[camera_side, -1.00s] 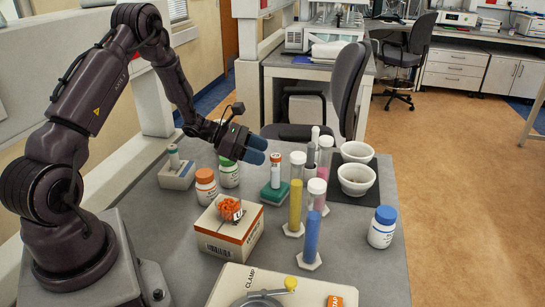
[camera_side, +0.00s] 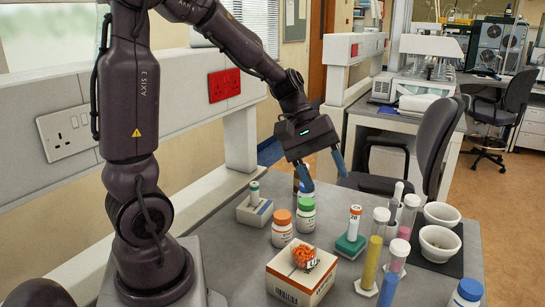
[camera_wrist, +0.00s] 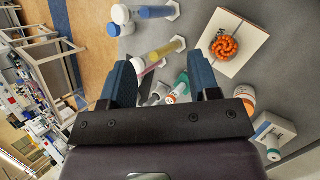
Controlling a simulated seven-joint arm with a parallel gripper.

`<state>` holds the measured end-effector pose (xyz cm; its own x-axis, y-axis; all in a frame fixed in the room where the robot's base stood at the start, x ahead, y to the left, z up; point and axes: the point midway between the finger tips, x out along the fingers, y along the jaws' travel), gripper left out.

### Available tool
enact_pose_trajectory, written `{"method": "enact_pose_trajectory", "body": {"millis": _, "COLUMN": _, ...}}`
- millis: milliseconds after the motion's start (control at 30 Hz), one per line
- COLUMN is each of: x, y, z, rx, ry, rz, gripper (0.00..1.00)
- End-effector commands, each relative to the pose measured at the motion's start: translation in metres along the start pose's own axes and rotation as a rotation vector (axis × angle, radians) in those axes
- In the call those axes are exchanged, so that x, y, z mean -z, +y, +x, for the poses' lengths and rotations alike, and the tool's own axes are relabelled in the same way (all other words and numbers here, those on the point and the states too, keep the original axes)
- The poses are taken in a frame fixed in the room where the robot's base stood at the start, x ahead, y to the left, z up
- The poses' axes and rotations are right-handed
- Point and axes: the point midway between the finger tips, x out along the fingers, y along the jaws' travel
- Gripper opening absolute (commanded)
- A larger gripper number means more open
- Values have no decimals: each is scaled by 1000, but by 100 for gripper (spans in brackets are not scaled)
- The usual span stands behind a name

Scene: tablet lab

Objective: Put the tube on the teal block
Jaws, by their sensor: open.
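A slim white-labelled tube with an orange top (camera_side: 355,222) stands upright on the teal block (camera_side: 348,246). In the wrist view the tube (camera_wrist: 171,98) and part of the teal block (camera_wrist: 183,79) show between my fingers, partly hidden. A second tube, with a green top (camera_side: 254,190), stands upright in a pale grey block (camera_side: 254,214) at the left. It also shows at the lower right of the wrist view (camera_wrist: 273,154). My gripper (camera_side: 324,178) points down, open and empty, above the table behind the bottles and left of the orange-topped tube.
Orange-capped (camera_side: 282,229) and green-capped (camera_side: 306,214) bottles stand near the pale block. A carton (camera_side: 301,279) with an orange-filled dish is in front. A yellow cylinder (camera_side: 372,258), a blue cylinder (camera_side: 389,288) and bowls (camera_side: 439,244) stand right. A chair (camera_side: 436,135) is behind.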

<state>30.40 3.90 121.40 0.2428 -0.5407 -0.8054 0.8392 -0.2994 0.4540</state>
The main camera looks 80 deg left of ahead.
Motion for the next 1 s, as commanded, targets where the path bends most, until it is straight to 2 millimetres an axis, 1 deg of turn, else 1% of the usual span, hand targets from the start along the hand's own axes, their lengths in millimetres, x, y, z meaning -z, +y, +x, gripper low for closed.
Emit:
{"method": "enact_pose_trajectory", "body": {"millis": 33, "x": -24, "y": -2, "z": -6, "rx": 50, "ry": 50, "rz": 153, "gripper": 56}}
{"method": "enact_pose_trajectory", "body": {"millis": 100, "x": -47, "y": -10, "z": -13, "rx": 121, "ry": 118, "rz": 349, "gripper": 56}}
{"method": "enact_pose_trajectory", "body": {"millis": 200, "x": -73, "y": -23, "z": -24, "rx": 210, "ry": 225, "rz": 624, "gripper": 56}}
{"method": "enact_pose_trajectory", "body": {"millis": 300, "x": -90, "y": -35, "z": -35, "rx": 282, "ry": 328, "rz": 866, "gripper": 56}}
{"method": "enact_pose_trajectory", "body": {"millis": 433, "x": -102, "y": -45, "z": -47, "rx": 344, "ry": 439, "rz": 1091, "gripper": 56}}
{"method": "enact_pose_trajectory", "body": {"millis": 500, "x": -105, "y": -48, "z": -51, "rx": 364, "ry": 478, "rz": 1164, "gripper": 56}}
{"method": "enact_pose_trajectory", "body": {"millis": 600, "x": -107, "y": -50, "z": -54, "rx": 380, "ry": 510, "rz": 1219, "gripper": 56}}
{"method": "enact_pose_trajectory", "body": {"millis": 1000, "x": -107, "y": -51, "z": -55, "rx": 384, "ry": 515, "rz": 1227, "gripper": 56}}
